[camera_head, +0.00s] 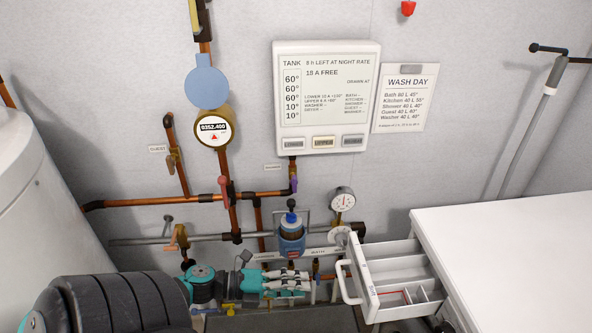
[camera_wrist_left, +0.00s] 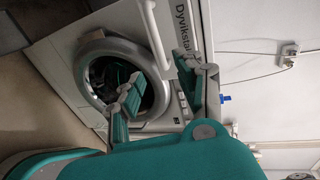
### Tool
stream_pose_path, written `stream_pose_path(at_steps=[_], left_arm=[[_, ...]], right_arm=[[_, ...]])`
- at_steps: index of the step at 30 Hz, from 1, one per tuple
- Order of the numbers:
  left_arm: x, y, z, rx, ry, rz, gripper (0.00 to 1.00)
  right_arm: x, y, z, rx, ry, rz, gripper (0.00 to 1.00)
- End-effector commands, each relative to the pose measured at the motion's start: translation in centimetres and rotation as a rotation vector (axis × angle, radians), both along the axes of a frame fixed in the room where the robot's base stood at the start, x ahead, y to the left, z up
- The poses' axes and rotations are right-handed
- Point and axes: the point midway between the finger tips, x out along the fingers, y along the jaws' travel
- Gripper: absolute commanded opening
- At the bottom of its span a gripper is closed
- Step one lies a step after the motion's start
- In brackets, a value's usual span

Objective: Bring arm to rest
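My left arm comes in from the lower left of the head view. Its teal and grey left gripper (camera_head: 290,283) points right, left of the pulled-out drawer (camera_head: 385,262) and its white handle (camera_head: 350,275), with a small gap in the picture. In the left wrist view the two fingers of the left gripper (camera_wrist_left: 160,70) stand apart with nothing held between them. Behind them is a white washing machine (camera_wrist_left: 70,65) with a round, grey-rimmed door. My right gripper is not in view.
Copper pipes (camera_head: 150,202), a round meter (camera_head: 213,130), a blue-capped filter (camera_head: 291,235) and a pressure gauge (camera_head: 342,199) are on the wall behind the gripper. A white tank (camera_head: 40,210) stands left. A white top (camera_head: 520,245) lies right, clear of objects.

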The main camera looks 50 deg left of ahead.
Motion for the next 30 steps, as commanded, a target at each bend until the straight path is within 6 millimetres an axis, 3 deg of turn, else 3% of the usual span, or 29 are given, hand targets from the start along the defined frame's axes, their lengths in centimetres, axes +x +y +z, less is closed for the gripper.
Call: stream_pose_path(at_steps=[11, 14, 16, 19, 23, 26, 30], left_arm=[[0.0, 0.0, -0.1, -0.002, 0.002, 0.003, 0.36], [0.2, 0.7, -1.1, -0.030, 0.026, 0.049, 0.36], [0.5, 1.9, -3.1, -0.080, 0.074, 0.136, 0.36], [0.3, 4.2, -8.4, -0.198, 0.196, 0.342, 0.36], [-2.0, 6.2, -17.8, -0.374, 0.416, 0.653, 0.36], [-5.3, 5.8, -24.7, -0.479, 0.593, 0.861, 0.36], [-11.3, 2.9, -33.2, -0.580, 0.845, 1.117, 0.36]], right_arm=[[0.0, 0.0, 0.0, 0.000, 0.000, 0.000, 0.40], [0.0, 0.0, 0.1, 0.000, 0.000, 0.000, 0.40], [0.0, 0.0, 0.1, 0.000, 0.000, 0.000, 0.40], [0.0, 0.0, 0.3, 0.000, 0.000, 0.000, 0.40], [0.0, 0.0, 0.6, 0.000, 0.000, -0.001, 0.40], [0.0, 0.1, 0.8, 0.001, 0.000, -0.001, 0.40], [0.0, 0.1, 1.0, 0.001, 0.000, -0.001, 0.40]])
